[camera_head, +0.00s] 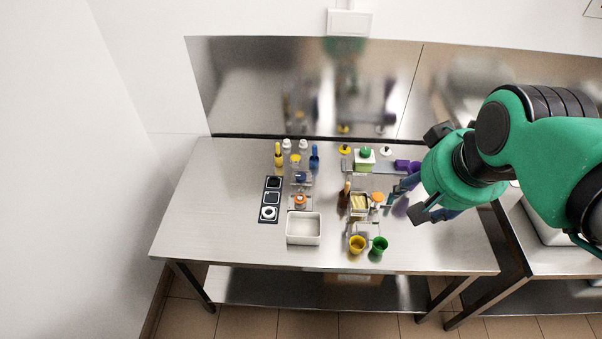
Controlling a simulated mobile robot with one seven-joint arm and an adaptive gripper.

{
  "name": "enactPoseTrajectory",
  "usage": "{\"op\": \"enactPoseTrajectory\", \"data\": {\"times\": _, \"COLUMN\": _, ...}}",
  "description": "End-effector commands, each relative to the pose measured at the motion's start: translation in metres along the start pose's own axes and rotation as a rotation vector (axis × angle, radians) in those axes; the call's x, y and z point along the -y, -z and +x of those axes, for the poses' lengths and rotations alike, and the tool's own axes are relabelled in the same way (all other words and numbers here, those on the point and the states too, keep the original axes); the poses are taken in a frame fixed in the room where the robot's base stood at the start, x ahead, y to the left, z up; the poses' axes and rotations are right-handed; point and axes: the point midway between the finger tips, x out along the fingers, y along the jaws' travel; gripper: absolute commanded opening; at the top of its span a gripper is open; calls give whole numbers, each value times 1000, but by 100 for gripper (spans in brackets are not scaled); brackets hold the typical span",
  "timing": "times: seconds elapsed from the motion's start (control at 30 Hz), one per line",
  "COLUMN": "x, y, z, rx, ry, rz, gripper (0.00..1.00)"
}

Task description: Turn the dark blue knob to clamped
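A small dark blue knob (301,178) sits on a metal fixture left of the middle of the steel table. It is too small for me to read its setting or any mark. My gripper (395,197) is above the right part of the table, well to the right of the dark blue knob and apart from it. Its fingers point left and overlap small objects in the picture.
The steel table (210,210) is bare at the left. A white tray (304,241), a black panel (267,221), a blue bottle (314,154), a yellow bottle (278,155), a yellow cup (357,246) and a green cup (380,247) surround the fixtures. A wall stands behind.

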Motion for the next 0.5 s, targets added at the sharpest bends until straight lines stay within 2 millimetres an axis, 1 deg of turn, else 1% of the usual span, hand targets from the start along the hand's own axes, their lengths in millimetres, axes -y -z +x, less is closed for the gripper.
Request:
{"op": "enactPoseTrajectory", "data": {"times": 0.03, "x": 4, "y": 13, "z": 0, "rx": 14, "ry": 2, "rz": 11, "gripper": 53}}
{"op": "enactPoseTrajectory", "data": {"times": 0.23, "x": 21, "y": 61, "z": 11, "rx": 55, "ry": 5, "rz": 79, "gripper": 53}}
{"op": "enactPoseTrajectory", "data": {"times": 0.37, "x": 33, "y": 90, "z": 23, "rx": 82, "ry": 5, "rz": 122, "gripper": 53}}
{"op": "enactPoseTrajectory", "data": {"times": 0.5, "x": 47, "y": 119, "z": 38, "rx": 112, "ry": 2, "rz": 168, "gripper": 53}}
